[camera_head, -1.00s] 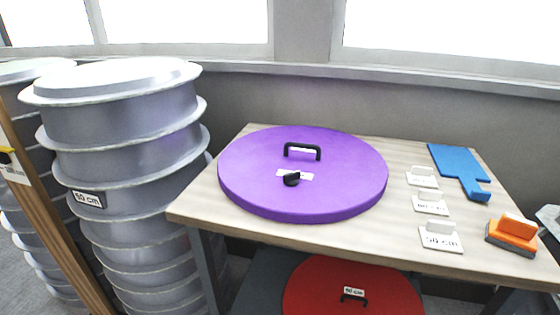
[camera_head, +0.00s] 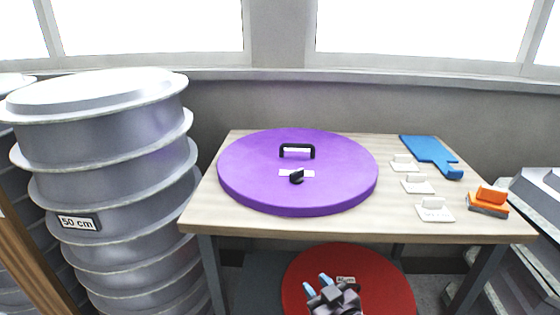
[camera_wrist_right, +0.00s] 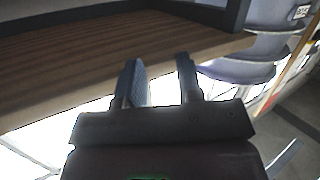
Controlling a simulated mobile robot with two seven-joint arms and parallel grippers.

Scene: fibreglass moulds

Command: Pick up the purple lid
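The purple lid (camera_head: 250,186) is a large round disc lying flat on the wooden table (camera_head: 225,218). It has a black handle (camera_head: 297,147) near its middle, and a black knob (camera_head: 297,176) and a white label in front of that. My right gripper (camera_head: 318,284) shows at the bottom of the head view, below the table's front edge and in front of the red lid. In the right wrist view its two bluish fingers (camera_wrist_right: 160,80) are apart with nothing between them. It is away from the purple lid. My left gripper is not in view.
A red lid (camera_head: 388,285) lies on the lower level. Several grey moulds (camera_head: 115,185) are stacked left of the table. White label holders (camera_head: 435,210), a blue board (camera_head: 428,150) and an orange tool (camera_head: 488,203) lie at the table's right. Grey moulds (camera_head: 535,205) also stand at right.

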